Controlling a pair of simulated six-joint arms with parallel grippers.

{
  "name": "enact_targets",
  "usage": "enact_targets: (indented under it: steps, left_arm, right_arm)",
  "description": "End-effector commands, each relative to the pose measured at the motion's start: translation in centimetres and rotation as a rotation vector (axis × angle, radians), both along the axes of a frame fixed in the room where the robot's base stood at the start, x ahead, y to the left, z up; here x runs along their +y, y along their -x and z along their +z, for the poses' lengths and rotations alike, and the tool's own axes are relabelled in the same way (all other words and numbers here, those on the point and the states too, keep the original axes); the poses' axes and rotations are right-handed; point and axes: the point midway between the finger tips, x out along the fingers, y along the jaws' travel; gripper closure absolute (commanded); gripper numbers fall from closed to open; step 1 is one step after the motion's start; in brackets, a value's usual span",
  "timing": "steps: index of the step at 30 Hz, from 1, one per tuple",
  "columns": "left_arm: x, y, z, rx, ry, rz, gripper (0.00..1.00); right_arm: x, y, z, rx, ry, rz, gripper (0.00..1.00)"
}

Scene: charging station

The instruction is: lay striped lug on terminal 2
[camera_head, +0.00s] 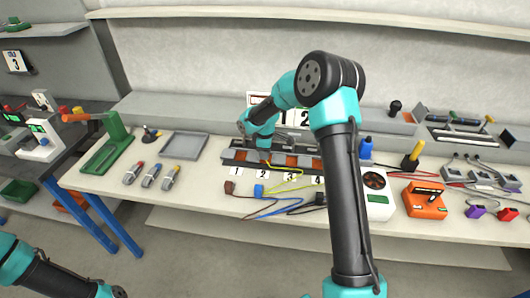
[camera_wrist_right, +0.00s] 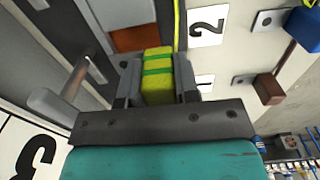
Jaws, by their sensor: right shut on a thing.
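My right gripper (camera_wrist_right: 158,78) is shut on the striped lug (camera_wrist_right: 157,65), a yellow block with green stripes. In the head view, my right gripper (camera_head: 263,150) is over the dark terminal block (camera_head: 310,164), and the lug is too small to make out there. The number 2 label (camera_head: 262,174) lies in front of the block and also shows in the right wrist view (camera_wrist_right: 207,25), beside the lug. An orange pad (camera_wrist_right: 135,39) shows beyond the lug. Whether the lug touches a terminal cannot be told.
A white fan box (camera_head: 377,190) stands to the right. A grey tray (camera_head: 185,145) lies to the left.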

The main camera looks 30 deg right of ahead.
Motion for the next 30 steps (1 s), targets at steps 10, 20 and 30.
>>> enact_targets:
  steps: [10,20,30]
  left_arm:
    - [0.0,0.0,0.0,0.0,0.0,0.0,0.57]
    - [0.0,0.0,0.0,0.0,0.0,0.0,0.57]
    - [0.0,0.0,0.0,0.0,0.0,0.0,0.57]
  right_arm:
    - [-0.01,0.0,0.01,0.0,0.0,0.0,0.93]
    - [-0.01,0.01,-0.08,0.0,0.0,0.0,0.93]
    - [-0.02,0.02,-0.75,0.001,0.0,0.0,0.93]
